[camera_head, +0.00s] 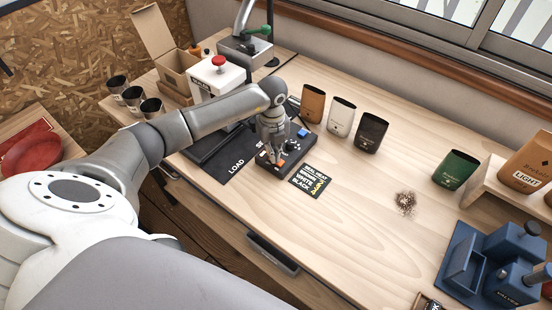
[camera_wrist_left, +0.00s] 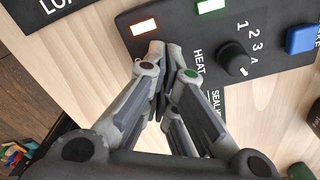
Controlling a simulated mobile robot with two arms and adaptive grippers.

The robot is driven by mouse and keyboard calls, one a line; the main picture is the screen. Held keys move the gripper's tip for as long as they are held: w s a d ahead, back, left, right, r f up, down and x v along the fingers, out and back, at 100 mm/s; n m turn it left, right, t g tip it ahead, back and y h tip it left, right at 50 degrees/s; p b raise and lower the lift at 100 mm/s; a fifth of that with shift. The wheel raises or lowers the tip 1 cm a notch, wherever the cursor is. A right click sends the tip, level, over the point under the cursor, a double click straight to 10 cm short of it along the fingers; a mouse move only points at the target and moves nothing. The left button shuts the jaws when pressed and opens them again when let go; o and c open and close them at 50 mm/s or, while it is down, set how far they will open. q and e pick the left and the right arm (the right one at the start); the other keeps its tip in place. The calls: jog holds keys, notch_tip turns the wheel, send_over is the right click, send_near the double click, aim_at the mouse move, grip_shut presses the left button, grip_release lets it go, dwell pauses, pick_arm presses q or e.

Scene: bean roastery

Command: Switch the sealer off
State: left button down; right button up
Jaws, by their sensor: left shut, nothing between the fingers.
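The black control panel (camera_head: 268,168) lies on the bench, with an orange lit rocker switch (camera_head: 280,162), a knob and a blue button (camera_head: 303,133). In the left wrist view the orange-lit switch (camera_wrist_left: 144,27), a green-lit one (camera_wrist_left: 211,5), the HEAT dial (camera_wrist_left: 234,60) and the blue button (camera_wrist_left: 301,40) show on the panel. My left gripper (camera_head: 272,156) points down over the panel. In the left wrist view its shut, empty fingertips (camera_wrist_left: 158,52) are close below the orange-lit switch; I cannot tell if they touch the panel. My right gripper is not in view.
A white unit with a red button (camera_head: 218,62) stands behind my arm. An open cardboard box (camera_head: 175,70) and several dark cups (camera_head: 130,97) are at left. Three pouches (camera_head: 342,115) stand behind the panel. A label card (camera_head: 311,180) lies right of it. The bench front is clear.

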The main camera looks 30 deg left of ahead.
pick_arm(q)
jog(key=shift+s+f, duration=0.1)
jog(key=shift+f, duration=0.15)
jog(key=shift+r+p, duration=0.75)
jog(key=shift+r, duration=0.4)
jog(key=shift+r+p, duration=1.7)
jog(key=shift+r, duration=0.7)
jog(key=shift+f, duration=0.1)
